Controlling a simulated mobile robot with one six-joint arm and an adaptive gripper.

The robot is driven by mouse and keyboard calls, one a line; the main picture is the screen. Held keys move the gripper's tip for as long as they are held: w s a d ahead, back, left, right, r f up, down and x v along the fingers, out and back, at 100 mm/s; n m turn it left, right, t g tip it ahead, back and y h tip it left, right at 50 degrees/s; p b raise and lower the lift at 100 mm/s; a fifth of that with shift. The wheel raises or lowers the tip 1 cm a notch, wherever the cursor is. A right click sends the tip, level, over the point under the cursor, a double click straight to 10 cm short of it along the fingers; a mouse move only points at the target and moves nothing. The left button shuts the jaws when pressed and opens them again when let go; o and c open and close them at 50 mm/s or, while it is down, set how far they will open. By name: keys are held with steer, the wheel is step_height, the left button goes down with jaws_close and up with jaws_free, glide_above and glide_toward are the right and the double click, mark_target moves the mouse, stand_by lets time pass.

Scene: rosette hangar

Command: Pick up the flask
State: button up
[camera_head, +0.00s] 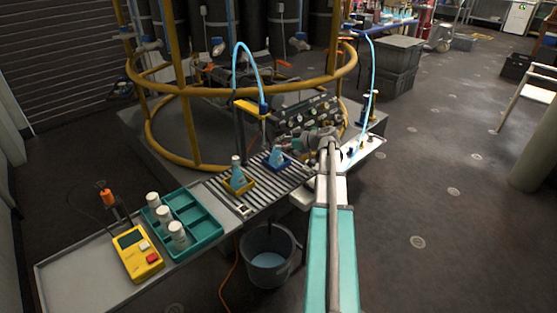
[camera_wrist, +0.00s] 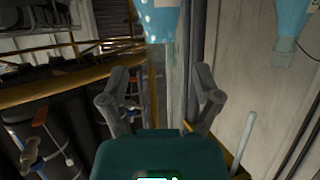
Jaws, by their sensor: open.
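Two light-blue conical flasks show in the head view. One flask (camera_head: 236,172) stands upright in a yellow holder (camera_head: 239,187), and another flask (camera_head: 277,157) stands in a blue holder (camera_head: 278,166). My gripper (camera_head: 312,141) is just right of the blue-holder flask; its fingers are hard to make out there. In the wrist view my gripper (camera_wrist: 160,88) is open with nothing between its fingers. A speckled blue flask (camera_wrist: 160,18) appears inverted beyond the fingertips, its neck in line with the gap. A second flask (camera_wrist: 291,22) is at upper right. I cannot tell which is which.
Both holders stand on a slatted conveyor (camera_head: 262,187). A teal tray (camera_head: 205,225) with white jars and a yellow meter (camera_head: 138,253) lie at left. A grey bucket (camera_head: 268,256) stands below. A yellow tubular frame (camera_head: 255,90) rises behind. Floor at right is open.

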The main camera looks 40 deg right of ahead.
mark_target(279, 143)
steer(key=shift+b+x, duration=0.45)
steer(key=shift+x, duration=1.2)
steer(key=shift+c, duration=0.2)
jaws_close()
